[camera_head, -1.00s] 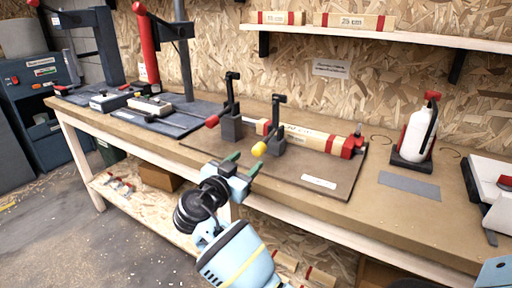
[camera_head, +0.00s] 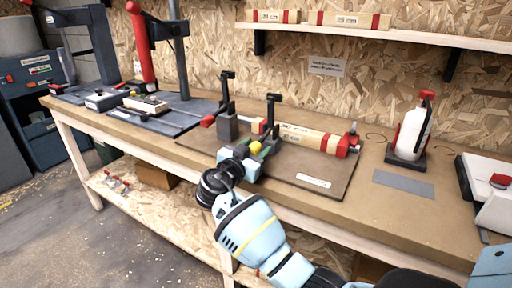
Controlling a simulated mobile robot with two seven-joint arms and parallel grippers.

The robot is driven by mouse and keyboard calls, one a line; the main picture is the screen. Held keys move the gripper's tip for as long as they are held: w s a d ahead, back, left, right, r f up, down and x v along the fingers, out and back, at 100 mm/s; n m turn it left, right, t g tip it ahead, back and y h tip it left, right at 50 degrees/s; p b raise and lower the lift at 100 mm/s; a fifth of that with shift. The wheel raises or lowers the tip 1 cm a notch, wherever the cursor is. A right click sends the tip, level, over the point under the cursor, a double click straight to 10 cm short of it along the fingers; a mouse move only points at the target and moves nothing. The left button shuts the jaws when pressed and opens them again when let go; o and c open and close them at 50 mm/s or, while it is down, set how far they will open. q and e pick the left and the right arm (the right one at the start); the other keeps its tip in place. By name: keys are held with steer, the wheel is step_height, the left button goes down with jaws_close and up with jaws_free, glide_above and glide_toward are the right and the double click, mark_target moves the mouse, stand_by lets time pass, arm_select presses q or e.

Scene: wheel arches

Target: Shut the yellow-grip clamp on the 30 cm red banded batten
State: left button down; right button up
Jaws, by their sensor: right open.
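The red banded batten (camera_head: 301,138) lies on a brown board (camera_head: 322,193) on the workbench, with a label on its face. The yellow-grip clamp (camera_head: 272,118) stands in front of the batten with its black arm upright. Its yellow grip (camera_head: 255,147) points toward me. My right gripper (camera_head: 251,153) is open at the yellow grip, with its fingers around or just beside it; I cannot tell whether they touch it. The gripper hides the clamp's lower part. My left gripper is not in view.
A red-grip clamp (camera_head: 227,108) also stands with its arm upright, left of the yellow one. A white and red bottle (camera_head: 411,133) stands right of the board. Tools and a red-handled press (camera_head: 141,45) fill the bench's left. A shelf (camera_head: 370,37) holds two battens.

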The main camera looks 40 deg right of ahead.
steer(key=shift+d, duration=0.2)
jaws_close()
steer(key=shift+w, duration=0.1)
